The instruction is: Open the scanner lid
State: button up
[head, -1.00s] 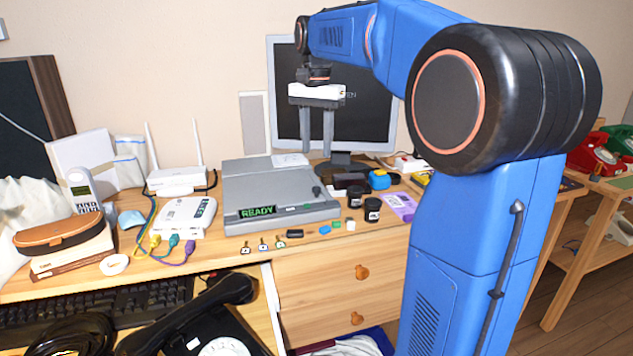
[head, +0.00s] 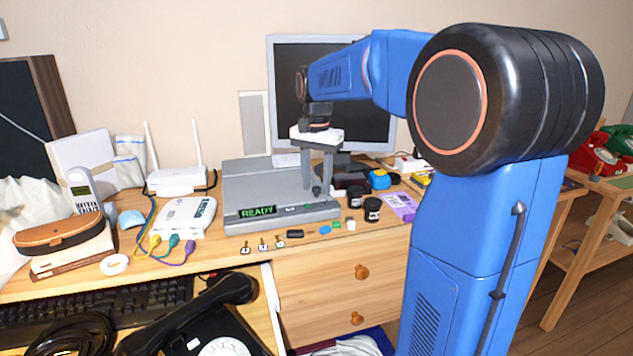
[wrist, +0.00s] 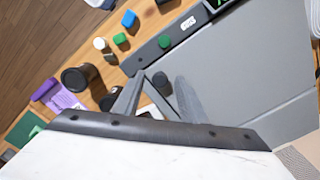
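The scanner (head: 265,192) is a flat grey box on the desk, with a green READY display (head: 257,212) on its front edge. Its lid lies flat and closed; the grey lid (wrist: 250,75) also fills the right of the wrist view. A small dark knob (head: 316,191) stands near the lid's front right corner. It shows as a dark round shape (wrist: 160,79) in the wrist view. My gripper (head: 317,184) points down over this corner, its two grey fingers apart and empty. In the wrist view the fingers (wrist: 158,88) appear on either side of the knob; contact cannot be told.
Two black jars (head: 372,209) and a purple packet (head: 400,205) lie right of the scanner. Small keys and blocks (head: 325,230) lie along its front. A monitor (head: 375,130) stands behind. A white router (head: 177,180) and another white box (head: 185,216) are to the left.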

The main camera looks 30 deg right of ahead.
jog(key=shift+c, duration=0.5)
grip_shut()
jog(key=shift+r, duration=0.15)
